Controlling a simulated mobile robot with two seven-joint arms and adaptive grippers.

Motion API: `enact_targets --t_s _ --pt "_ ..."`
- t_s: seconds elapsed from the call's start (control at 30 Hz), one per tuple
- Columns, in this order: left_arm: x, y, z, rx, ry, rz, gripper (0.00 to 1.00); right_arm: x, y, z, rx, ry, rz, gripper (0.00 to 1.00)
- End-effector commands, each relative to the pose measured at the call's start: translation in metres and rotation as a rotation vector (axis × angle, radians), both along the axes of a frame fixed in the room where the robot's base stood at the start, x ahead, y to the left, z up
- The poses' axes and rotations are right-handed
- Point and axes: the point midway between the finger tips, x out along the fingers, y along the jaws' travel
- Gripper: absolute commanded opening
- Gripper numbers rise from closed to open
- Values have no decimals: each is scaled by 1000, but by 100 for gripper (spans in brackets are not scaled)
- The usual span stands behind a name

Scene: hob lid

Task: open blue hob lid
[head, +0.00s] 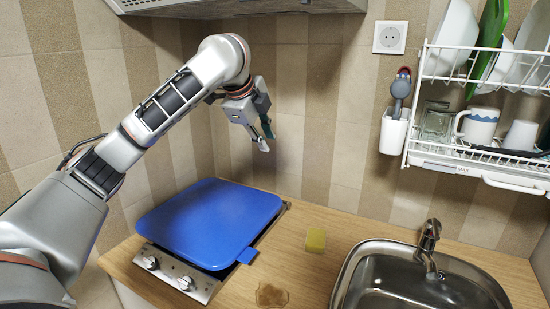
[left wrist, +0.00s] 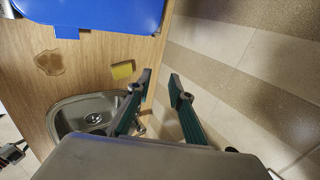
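The blue hob lid (head: 212,220) lies flat over the hob (head: 178,268) on the left of the counter in the head view, and it looks shut. Its tab (head: 247,256) sticks out at the front right corner. Part of the lid (left wrist: 95,12) also shows at the top of the left wrist view. My left gripper (head: 267,141) hangs in the air above and behind the lid, near the tiled wall, not touching the lid. Its two fingers (left wrist: 160,84) are apart with nothing between them.
A yellow sponge (head: 316,240) and a brown stain (head: 271,295) are on the counter right of the hob. The sink (head: 400,280) with its tap (head: 429,238) is further right. A dish rack (head: 480,155) hangs on the wall, and a hood (head: 240,6) is above my arm.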

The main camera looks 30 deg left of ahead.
Motion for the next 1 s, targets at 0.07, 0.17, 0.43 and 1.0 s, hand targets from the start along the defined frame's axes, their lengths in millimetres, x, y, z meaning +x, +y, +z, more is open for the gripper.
enact_targets --t_s 0.07,0.17,0.43,1.0 --pt "-6 0 10 1 -2 1 21 0 0 0 0 0 0 0" --pt "-12 0 17 0 0 1 21 0 0 0 0 0 0 0" --pt "-15 -1 21 -1 1 1 21 0 0 0 0 -1 0 0" --pt "-17 -73 12 -198 -26 -98 0 10 3 -1 3 -27 5 0"
